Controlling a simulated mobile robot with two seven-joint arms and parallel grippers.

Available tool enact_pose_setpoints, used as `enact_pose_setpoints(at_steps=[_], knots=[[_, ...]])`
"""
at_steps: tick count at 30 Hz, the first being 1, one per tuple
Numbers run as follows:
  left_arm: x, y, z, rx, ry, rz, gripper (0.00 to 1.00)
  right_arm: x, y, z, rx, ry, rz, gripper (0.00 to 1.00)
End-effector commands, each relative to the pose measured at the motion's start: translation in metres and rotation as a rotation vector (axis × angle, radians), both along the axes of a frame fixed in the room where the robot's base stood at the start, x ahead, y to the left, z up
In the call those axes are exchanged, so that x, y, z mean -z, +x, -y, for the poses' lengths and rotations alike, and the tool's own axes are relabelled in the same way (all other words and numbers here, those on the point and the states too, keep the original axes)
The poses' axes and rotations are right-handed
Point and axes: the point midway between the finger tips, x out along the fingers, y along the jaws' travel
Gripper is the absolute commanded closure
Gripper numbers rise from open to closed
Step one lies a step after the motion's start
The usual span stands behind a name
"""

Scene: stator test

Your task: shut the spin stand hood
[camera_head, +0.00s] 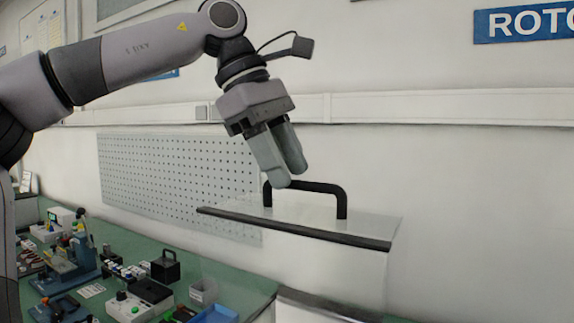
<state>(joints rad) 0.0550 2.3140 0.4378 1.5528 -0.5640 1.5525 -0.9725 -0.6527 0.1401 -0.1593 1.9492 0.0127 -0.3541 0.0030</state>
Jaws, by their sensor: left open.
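The spin stand hood (330,236) stands right of centre, a pale see-through cover with a dark strip along its front top edge. A black bar handle (318,187) rises from its top. My left gripper (287,176) comes in from the upper left, fingers pointing down, at the left part of the handle. Its fingers are apart, and the nearer fingertip overlaps the handle bar in the picture. I cannot tell whether it touches. The hood's lower part is cut off or hard to make out, so its opening is not clear. My right gripper is not in view.
A green bench (225,276) at the lower left holds a blue fixture (70,265), a black box with a handle (166,267), a blue tray (214,314) and several small parts. A perforated panel (180,180) is on the wall behind. The wall area right of the hood is clear.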

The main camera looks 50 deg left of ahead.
Motion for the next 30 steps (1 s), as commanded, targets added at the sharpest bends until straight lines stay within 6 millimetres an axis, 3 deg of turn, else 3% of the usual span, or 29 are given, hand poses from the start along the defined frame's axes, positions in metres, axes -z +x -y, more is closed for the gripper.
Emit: enact_pose_setpoints(at_steps=[11, 12, 15, 16, 30], knots=[[0.0076, 0.0025, 0.0025, -0.001, -0.001, 0.000, 0.60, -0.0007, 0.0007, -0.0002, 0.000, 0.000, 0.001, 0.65], [0.0076, 0.0025, 0.0025, -0.001, -0.001, 0.000, 0.63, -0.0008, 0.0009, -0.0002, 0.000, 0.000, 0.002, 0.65], [0.0075, 0.0024, 0.0025, -0.001, -0.001, 0.000, 0.96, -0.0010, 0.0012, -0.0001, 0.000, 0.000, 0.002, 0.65], [0.0075, 0.0024, 0.0024, -0.001, -0.001, 0.000, 1.00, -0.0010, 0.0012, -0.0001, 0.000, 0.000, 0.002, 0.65], [0.0111, -0.0009, -0.0032, 0.000, 0.003, 0.018, 1.00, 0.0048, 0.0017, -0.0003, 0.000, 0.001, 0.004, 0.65]])
